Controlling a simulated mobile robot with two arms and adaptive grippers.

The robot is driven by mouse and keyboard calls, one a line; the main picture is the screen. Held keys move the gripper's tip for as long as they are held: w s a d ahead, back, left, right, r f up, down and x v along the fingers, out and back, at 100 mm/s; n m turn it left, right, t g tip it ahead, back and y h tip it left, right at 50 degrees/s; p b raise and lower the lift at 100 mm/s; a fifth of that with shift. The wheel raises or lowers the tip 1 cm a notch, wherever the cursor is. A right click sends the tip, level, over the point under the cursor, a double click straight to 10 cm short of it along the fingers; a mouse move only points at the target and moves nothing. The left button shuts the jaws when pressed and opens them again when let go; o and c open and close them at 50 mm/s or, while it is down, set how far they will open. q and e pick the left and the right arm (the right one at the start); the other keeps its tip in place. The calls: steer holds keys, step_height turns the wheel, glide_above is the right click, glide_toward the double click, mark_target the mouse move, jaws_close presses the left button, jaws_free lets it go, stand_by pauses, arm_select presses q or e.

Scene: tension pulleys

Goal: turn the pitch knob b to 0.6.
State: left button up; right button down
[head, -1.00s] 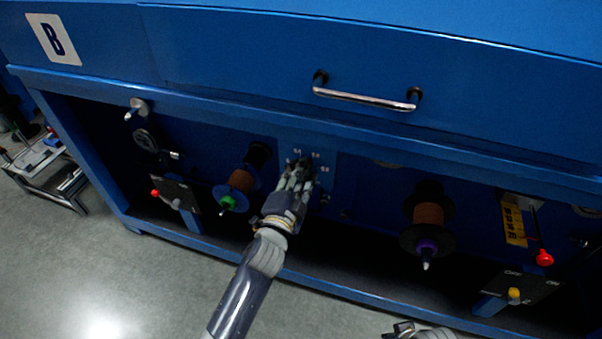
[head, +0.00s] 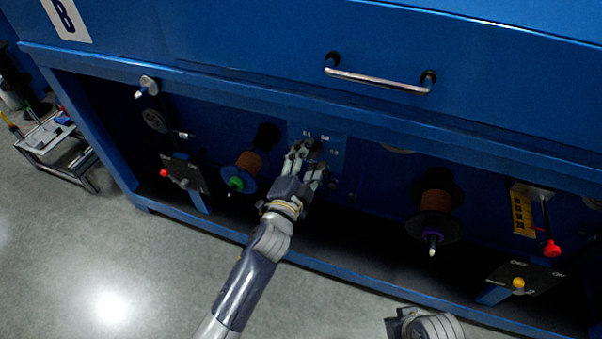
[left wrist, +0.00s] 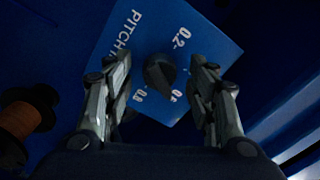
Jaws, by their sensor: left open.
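The pitch knob (left wrist: 159,72) is a dark round knob on a blue panel plate (left wrist: 205,45) marked "PITCH" and with numbers such as 0.2, in the left wrist view. My left gripper (left wrist: 160,95) is open, with one finger on each side of the knob; I cannot tell whether they touch it. In the head view my left gripper (head: 305,155) is at the small panel in the middle of the machine and hides the knob there. Part of my right arm shows at the bottom edge of the head view, but its fingertips cannot be made out clearly.
A spool with a green tip (head: 247,168) is just left of my left gripper. A spool with a purple tip (head: 436,205) is to the right. A metal handle (head: 378,80) is above. A blue ledge overhangs the recess. A cart (head: 55,145) stands far left.

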arm_select(q)
steer(key=v, duration=1.1)
